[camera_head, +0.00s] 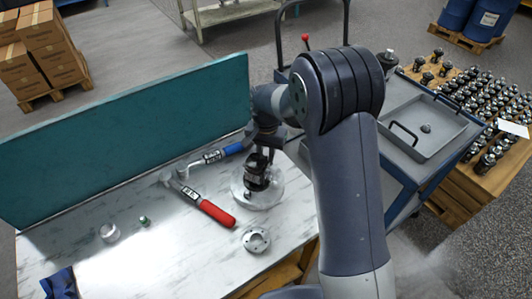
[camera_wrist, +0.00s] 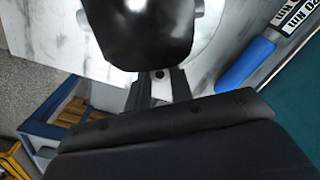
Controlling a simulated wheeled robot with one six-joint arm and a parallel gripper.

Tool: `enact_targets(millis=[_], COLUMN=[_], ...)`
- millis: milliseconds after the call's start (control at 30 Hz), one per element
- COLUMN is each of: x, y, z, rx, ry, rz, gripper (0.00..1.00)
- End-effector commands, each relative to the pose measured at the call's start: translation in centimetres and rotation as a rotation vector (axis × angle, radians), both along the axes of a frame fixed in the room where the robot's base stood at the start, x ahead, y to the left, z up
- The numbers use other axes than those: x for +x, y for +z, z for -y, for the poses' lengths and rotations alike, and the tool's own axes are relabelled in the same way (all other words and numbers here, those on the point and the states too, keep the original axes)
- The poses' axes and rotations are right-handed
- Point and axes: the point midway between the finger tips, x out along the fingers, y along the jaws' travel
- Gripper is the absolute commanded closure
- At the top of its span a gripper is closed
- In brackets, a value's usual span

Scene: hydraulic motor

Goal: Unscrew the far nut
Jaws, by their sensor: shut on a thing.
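The black hydraulic motor (camera_head: 257,172) stands on a clear round base (camera_head: 270,197) near the far side of the marble-topped table. In the wrist view its glossy black body (camera_wrist: 145,30) fills the top middle. My gripper (camera_head: 262,145) is at the far side of the motor, close against it. In the wrist view its fingers (camera_wrist: 160,86) are close together just below the motor's body. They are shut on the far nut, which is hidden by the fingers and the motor.
A blue-handled tool (camera_head: 215,156) and red-handled tool (camera_head: 216,212) lie left of the motor. A metal flange (camera_head: 256,240) lies in front. A small green part (camera_head: 144,220) and clear cup (camera_head: 109,232) sit left. A teal panel (camera_head: 120,140) borders the table; a cart tray (camera_head: 440,137) stands right.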

Motion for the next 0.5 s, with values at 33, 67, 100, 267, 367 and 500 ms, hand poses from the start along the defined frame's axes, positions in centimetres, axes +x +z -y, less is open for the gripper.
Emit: enact_targets(millis=[33, 67, 100, 267, 367, 500], x=[-0.01, -0.01, -0.01, -0.01, -0.01, -0.02], y=[0.01, 0.01, 0.02, 0.05, 0.05, 0.05], z=[0.01, 0.01, 0.01, 0.01, 0.01, 0.0], rx=[0.0, 0.0, 0.0, 0.0, 0.0, 0.0], ry=[0.053, 0.087, 0.132, 0.272, 0.306, 0.31], rz=[0.0, 0.0, 0.0, 0.0, -0.001, -0.001], gripper=[1.0, 1.0, 1.0, 1.0, 1.0, 1.0])
